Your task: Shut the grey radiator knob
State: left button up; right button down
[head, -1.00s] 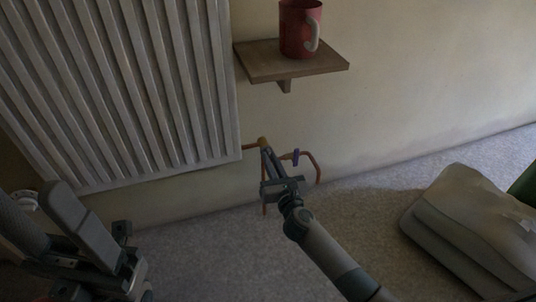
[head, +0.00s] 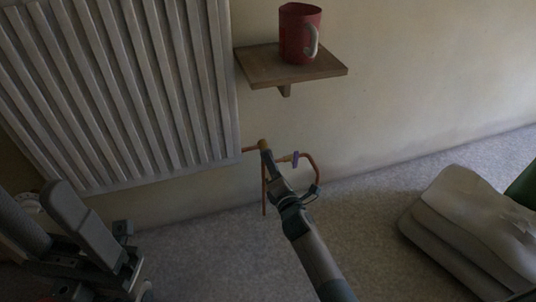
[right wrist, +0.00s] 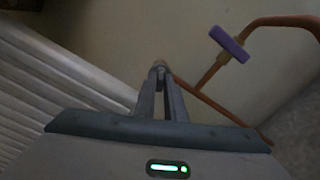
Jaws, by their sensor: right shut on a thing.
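The grey radiator knob is largely hidden between the fingers of my right gripper (head: 265,151), at the brass valve (head: 262,143) by the radiator's lower right corner. My right gripper is shut on it. In the right wrist view, the two grey fingers converge on a small tan and grey part (right wrist: 158,67). Dark grey parts of my left arm and gripper (head: 85,235) fill the lower left; I cannot tell whether that gripper is open or shut.
A purple knob (head: 295,158) sits on the copper pipe (head: 313,169) just right of my right gripper. The ribbed radiator (head: 150,90) is to the left. Above, a wooden shelf (head: 265,68) holds a red mug (head: 297,35). Folded grey cloth (head: 465,225) lies at right.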

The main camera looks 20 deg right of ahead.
jog(key=m, duration=0.3)
jog(key=shift+p, duration=0.3)
jog(key=m, duration=0.2)
jog(key=shift+m+p, duration=0.3)
jog(key=shift+p, duration=0.1)
jog(key=c, duration=1.8)
grip_release()
jog(key=shift+o, duration=0.2)
jog(key=shift+s, duration=0.1)
